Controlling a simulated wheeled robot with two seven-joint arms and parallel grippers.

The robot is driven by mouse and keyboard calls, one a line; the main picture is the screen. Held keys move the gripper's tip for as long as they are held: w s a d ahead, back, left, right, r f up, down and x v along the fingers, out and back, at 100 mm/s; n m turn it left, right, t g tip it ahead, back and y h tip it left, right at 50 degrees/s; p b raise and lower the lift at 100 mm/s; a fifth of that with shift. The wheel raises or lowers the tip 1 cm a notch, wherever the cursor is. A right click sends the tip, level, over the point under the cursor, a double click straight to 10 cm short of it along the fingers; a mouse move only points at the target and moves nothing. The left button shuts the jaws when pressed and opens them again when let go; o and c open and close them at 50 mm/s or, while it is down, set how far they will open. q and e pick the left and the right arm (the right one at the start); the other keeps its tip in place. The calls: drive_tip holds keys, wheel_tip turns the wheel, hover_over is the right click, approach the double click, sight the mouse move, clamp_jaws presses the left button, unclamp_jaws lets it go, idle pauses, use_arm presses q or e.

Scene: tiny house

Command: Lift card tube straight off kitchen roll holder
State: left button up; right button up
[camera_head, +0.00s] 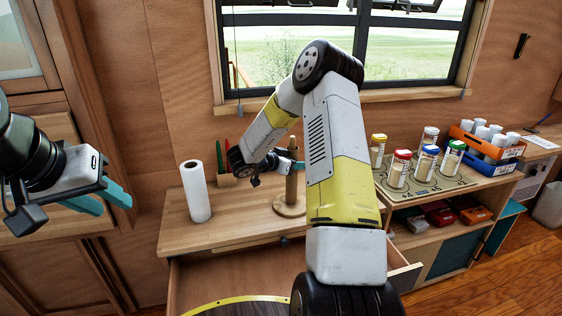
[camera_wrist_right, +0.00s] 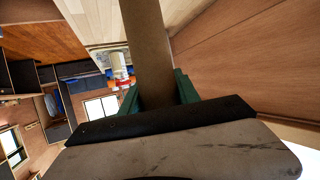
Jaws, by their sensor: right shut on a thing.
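The brown card tube (camera_head: 291,186) stands upright on the kitchen roll holder, over its round wooden base (camera_head: 290,208), on the wooden counter. I cannot tell any gap between tube and base. My right gripper (camera_head: 292,164) comes in from the left side of the tube and is shut on it at its upper part. In the right wrist view the tube (camera_wrist_right: 150,45) runs between the two green fingers (camera_wrist_right: 158,98); its lower end is hidden by the gripper. My left gripper (camera_head: 100,194) is open and empty at the far left, away from the holder.
A white paper roll (camera_head: 195,191) stands left of the holder. An open drawer (camera_head: 225,278) juts out below the counter. Several lidded jars (camera_head: 399,169) stand on a mat at right, beside an orange crate (camera_head: 490,143). My right arm covers the middle of the view.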

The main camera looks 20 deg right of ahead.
wheel_tip(320, 180, up, 7)
idle(0.8)
wheel_tip(320, 180, up, 8)
idle(1.2)
wheel_tip(320, 180, up, 8)
idle(1.2)
